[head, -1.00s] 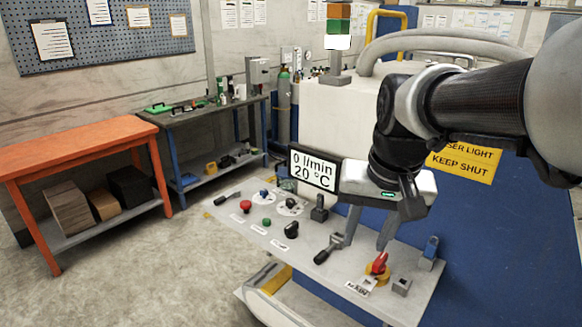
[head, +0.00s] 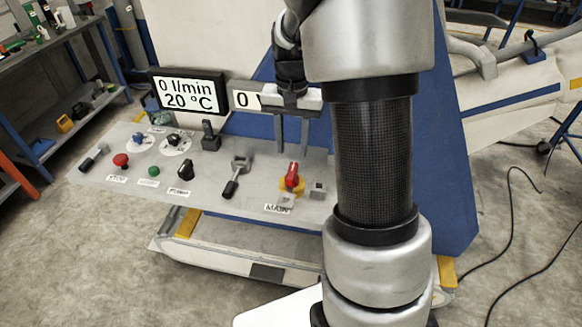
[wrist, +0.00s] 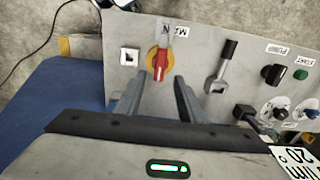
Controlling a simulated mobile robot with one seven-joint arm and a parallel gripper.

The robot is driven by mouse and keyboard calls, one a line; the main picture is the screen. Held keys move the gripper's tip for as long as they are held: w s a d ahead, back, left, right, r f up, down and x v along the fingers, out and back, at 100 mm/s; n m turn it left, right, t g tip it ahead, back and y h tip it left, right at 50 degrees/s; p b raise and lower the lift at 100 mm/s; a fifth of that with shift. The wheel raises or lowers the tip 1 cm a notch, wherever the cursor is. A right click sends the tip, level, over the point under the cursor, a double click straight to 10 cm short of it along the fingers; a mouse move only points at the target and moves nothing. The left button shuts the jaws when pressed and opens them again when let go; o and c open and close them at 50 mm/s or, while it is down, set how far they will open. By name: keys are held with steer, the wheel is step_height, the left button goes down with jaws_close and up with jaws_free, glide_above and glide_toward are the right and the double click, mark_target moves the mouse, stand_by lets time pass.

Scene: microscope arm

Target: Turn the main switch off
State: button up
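The main switch (head: 291,180) is a red handle on a yellow round plate at the right of the grey control panel, above a "MAIN" label. In the wrist view its red handle (wrist: 160,62) lies lengthwise in the picture, its lower end near the gap between my fingertips. My gripper (head: 292,150) is open, its two fingers apart and pointing down at the switch. In the wrist view my gripper (wrist: 158,82) has one finger on each side of the handle's line. I see no clear contact; how deep the fingertips reach around the handle I cannot tell.
The control panel (head: 228,203) also bears a grey lever with a black grip (head: 236,177), a red button (head: 120,160), a green button (head: 154,171) and black knobs. A small grey square fitting (head: 318,190) sits right of the switch. A display (head: 188,92) stands behind.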

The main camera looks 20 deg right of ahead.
mark_target(292, 170)
step_height(292, 170, down, 9)
steer(key=shift+r, duration=0.1)
stand_by(0.3)
jaws_close()
